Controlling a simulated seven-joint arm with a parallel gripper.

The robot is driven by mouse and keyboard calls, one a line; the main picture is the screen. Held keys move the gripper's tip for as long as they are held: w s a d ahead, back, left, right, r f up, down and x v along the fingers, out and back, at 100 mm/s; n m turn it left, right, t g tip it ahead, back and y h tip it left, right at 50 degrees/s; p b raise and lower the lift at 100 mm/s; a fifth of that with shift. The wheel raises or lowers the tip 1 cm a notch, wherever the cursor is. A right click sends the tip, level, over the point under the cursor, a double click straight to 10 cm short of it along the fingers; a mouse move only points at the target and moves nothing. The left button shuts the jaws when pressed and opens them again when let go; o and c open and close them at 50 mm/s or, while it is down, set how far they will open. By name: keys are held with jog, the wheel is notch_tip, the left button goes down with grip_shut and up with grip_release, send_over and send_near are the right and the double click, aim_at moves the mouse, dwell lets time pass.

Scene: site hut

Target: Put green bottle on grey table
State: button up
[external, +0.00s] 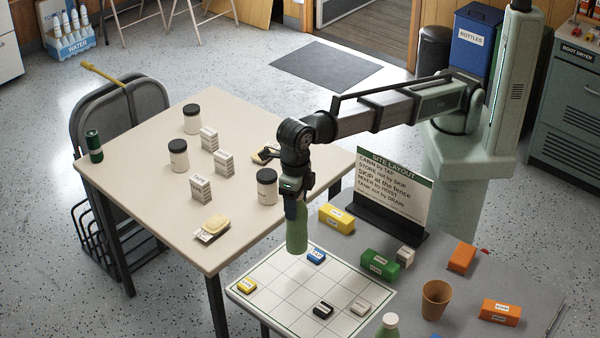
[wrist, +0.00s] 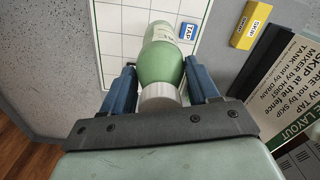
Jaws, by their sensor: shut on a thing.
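A green bottle (external: 297,230) hangs upright in my gripper (external: 297,192), base down. In the wrist view the same bottle (wrist: 162,62) sits between the two blue fingers (wrist: 160,90), which are shut on its pale cap end. In the external view the bottle appears over the back left edge of a white grid board (external: 275,272) that lies on the grey table (external: 535,285). A gap beneath its base is hard to judge. Another green bottle (external: 388,328) with a pale cap stands at the bottom edge of the external view, partly cut off.
On the board are small yellow, blue, black and white blocks. Behind stands a layout sign (external: 393,195). Green, yellow and orange boxes, and a brown cup (external: 436,299), stand around the grey table. A cream table (external: 130,165) with jars, small boxes and a dark green can adjoins on the left.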

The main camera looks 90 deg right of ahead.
jog(key=s+a+n, duration=0.5)
jog(key=s+a, duration=1.8)
jog(key=s, duration=0.2)
notch_tip(320, 180, down, 10)
jog(key=a+n, duration=0.1)
jog(key=shift+w+r+n, duration=0.15)
jog(key=shift+r+n, duration=0.1)
jog(key=shift+n, duration=0.15)
jog(key=shift+a+f, duration=0.1)
jog(key=shift+f, duration=0.1)
jog(key=o, duration=1.3)
notch_tip(320, 180, up, 12)
jog(key=shift+r, duration=0.2)
